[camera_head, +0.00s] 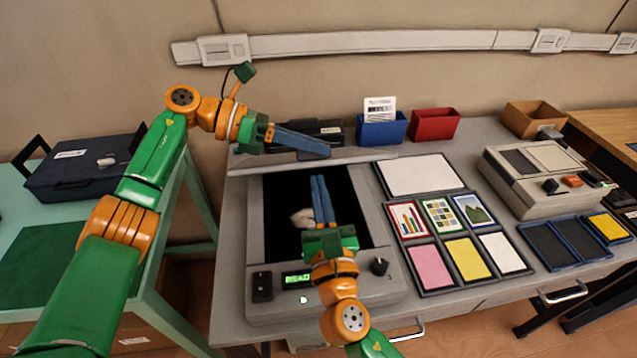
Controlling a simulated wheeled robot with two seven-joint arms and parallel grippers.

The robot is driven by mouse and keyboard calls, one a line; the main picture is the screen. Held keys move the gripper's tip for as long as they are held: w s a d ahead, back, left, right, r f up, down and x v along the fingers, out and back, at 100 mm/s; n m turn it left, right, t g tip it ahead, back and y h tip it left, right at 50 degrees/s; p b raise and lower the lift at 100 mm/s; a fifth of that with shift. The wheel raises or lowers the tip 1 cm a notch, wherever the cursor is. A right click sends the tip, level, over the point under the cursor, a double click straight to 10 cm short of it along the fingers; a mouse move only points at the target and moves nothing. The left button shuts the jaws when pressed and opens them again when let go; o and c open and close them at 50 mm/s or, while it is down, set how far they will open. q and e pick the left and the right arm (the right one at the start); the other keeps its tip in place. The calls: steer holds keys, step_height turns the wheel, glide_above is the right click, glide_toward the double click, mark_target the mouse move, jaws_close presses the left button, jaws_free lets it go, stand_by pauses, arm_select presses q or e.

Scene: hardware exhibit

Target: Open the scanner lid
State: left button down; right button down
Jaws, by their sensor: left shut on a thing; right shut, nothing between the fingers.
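The grey scanner (375,290) stands on the grey table, its dark glass bed (280,190) uncovered. Its lid (355,160) shows as a thin pale strip at the back of the bed, seen nearly edge-on, so it looks raised. My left gripper (327,150) is shut at the lid's edge, its blue fingers pointing right; the exact contact is hidden. My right gripper (319,180) is shut and empty over the glass bed, fingers pointing to the back. A small whitish object (302,217) lies on the bed, partly behind the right fingers.
Right of the scanner lies a tray of coloured cards (465,285). Behind are blue (382,130) and red (433,126) bins and a black item (330,128). A beige device (530,190) stands far right. A dark case (75,175) sits on the green left table.

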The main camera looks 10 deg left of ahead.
steer(key=shift+w+r, duration=0.25)
steer(key=shift+r, duration=0.15)
